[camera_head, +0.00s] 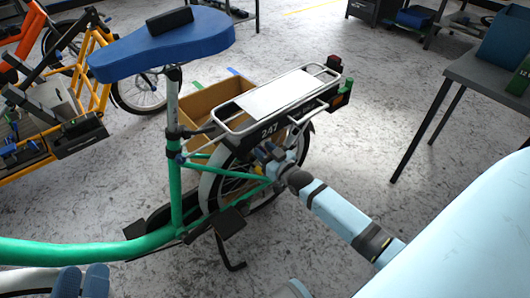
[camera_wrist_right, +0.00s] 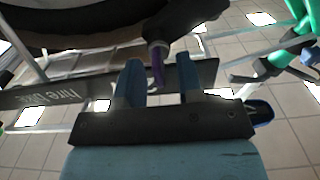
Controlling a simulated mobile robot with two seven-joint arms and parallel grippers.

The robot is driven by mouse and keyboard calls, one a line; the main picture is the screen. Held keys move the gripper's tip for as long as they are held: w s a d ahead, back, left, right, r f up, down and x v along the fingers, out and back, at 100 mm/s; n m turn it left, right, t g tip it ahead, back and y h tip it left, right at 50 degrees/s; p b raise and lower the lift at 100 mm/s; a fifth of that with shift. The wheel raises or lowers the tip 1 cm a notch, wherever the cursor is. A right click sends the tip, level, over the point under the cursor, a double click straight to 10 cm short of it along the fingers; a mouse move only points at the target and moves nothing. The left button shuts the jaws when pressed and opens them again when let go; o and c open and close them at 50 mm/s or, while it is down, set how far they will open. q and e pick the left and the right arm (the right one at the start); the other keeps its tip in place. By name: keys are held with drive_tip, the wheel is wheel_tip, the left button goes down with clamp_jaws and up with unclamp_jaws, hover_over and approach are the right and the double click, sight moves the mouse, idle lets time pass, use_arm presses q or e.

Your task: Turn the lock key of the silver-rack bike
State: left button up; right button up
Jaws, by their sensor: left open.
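The silver-rack bike has a green frame (camera_head: 175,150), a blue saddle and a silver rear rack (camera_head: 235,122) over a black panel marked 247. My right gripper (camera_head: 268,158) is at its rear wheel, below the rack. In the right wrist view, a purple key (camera_wrist_right: 158,70) sticks out of a dark grey lock barrel (camera_wrist_right: 157,47). The right gripper (camera_wrist_right: 159,80) has its two blue fingers on either side of the key, with gaps visible. The key cannot be made out in the head view. My left gripper (camera_head: 80,282) is open and empty at the bottom left.
An orange cargo bike (camera_head: 95,75) stands at the left. A cardboard box (camera_head: 200,100) sits on the floor behind the green bike. A grey table (camera_head: 480,75) is at the right. Open floor lies between bike and table.

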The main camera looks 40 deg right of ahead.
clamp_jaws()
